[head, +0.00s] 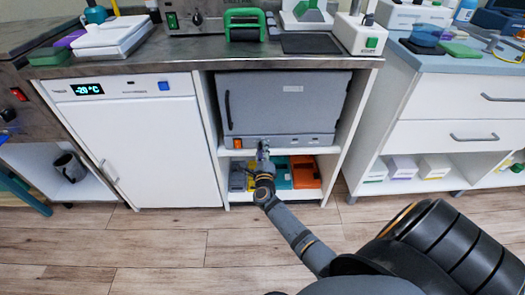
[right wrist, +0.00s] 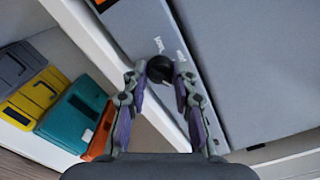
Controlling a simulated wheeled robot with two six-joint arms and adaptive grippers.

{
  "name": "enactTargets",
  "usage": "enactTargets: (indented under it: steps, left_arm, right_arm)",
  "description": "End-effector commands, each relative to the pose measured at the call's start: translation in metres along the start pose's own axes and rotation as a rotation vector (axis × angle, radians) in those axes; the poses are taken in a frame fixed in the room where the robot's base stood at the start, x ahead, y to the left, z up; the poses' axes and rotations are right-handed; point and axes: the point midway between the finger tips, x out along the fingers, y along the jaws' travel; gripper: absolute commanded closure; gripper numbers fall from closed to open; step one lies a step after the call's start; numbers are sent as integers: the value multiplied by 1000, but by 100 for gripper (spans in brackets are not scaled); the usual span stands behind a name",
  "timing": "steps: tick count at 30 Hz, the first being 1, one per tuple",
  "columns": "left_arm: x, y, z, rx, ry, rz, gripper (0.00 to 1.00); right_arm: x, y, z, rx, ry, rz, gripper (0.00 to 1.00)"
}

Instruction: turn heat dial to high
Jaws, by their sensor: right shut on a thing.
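The heat dial (right wrist: 160,69) is a small round black knob on the lower front strip of a grey oven-like unit (head: 290,100). My right gripper (head: 263,147) reaches in from below to that strip. In the right wrist view its two fingers (right wrist: 161,74) are shut on the dial, one on each side. Pale marks (right wrist: 159,44) show on the panel beside the knob. I cannot read the setting. In the head view the gripper largely hides the dial. My left gripper is not in view.
An orange switch (head: 237,144) sits left of the dial on the same strip. Teal and orange cases (head: 305,172) lie on the shelf below, close to my right wrist. A white freezer (head: 140,150) stands to the left. The wooden floor in front is clear.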

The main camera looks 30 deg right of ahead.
Motion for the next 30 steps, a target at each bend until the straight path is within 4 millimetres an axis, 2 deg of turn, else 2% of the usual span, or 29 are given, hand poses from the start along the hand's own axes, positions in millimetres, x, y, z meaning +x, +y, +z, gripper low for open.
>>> enactTargets:
  steps: [13,14,18,27,30]
  left_arm:
    - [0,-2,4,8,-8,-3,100]
    - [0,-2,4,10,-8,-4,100]
    - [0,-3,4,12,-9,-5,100]
    - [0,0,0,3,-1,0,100]
    - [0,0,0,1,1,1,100]
  right_arm:
    - [-1,2,-1,11,2,3,100]
    - [-1,2,-1,11,2,3,70]
    - [-1,1,-1,10,2,2,51]
    - [-1,1,0,9,1,2,50]
    - [-6,2,-1,9,2,3,50]
